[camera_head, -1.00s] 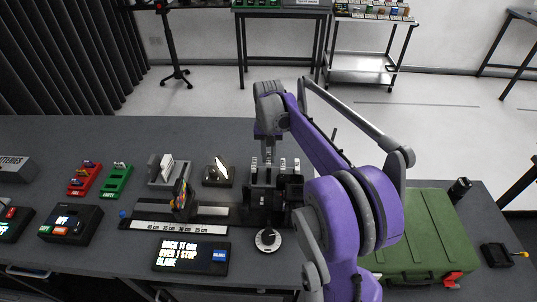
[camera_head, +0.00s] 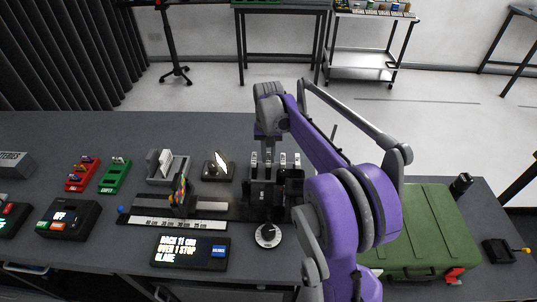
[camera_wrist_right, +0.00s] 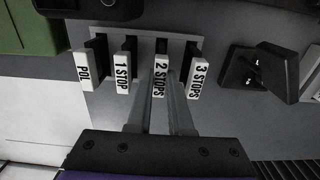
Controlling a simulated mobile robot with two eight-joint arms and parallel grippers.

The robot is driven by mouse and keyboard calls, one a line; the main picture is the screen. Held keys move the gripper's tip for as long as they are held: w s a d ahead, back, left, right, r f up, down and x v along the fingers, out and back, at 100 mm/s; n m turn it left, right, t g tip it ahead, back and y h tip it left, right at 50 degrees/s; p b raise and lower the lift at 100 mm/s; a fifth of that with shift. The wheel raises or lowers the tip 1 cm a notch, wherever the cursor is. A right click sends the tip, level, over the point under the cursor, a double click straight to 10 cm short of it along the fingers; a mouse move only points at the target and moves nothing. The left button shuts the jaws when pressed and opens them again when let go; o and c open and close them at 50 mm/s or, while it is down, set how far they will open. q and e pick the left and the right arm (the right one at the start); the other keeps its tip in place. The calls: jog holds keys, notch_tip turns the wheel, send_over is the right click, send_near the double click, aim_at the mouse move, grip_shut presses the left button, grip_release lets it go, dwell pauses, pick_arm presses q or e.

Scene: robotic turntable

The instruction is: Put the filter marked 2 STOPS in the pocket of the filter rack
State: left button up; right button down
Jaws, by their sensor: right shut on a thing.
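The filter marked 2 STOPS (camera_wrist_right: 160,82) stands in a row with filters marked POL (camera_wrist_right: 83,72), 1 STOP (camera_wrist_right: 123,74) and 3 STOPS (camera_wrist_right: 197,78) in the right wrist view. My right gripper (camera_wrist_right: 163,88) is shut on the 2 STOPS filter, its fingers along both sides of the white label. The filters stand at a grey plate (camera_wrist_right: 150,36); their lower ends are hidden. In the head view my right gripper (camera_head: 267,150) is above the row of filters (camera_head: 283,160), partly blocked by my arm. Which part is the rack's pocket is unclear. My left gripper is out of view.
A black rail with a scale (camera_head: 180,224) and a dial (camera_head: 267,236) lie near the row. A grey holder with white cards (camera_head: 165,168) and a small black stand (camera_head: 217,170) are to the left. A green case (camera_head: 420,235) is at the right.

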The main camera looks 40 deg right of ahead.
jog(key=c, duration=0.7)
grip_release()
jog(key=shift+c, duration=0.2)
notch_tip(320, 180, up, 11)
jog(key=shift+p, duration=0.35)
jog(key=shift+a+f, duration=0.1)
jog(key=shift+a, duration=0.05)
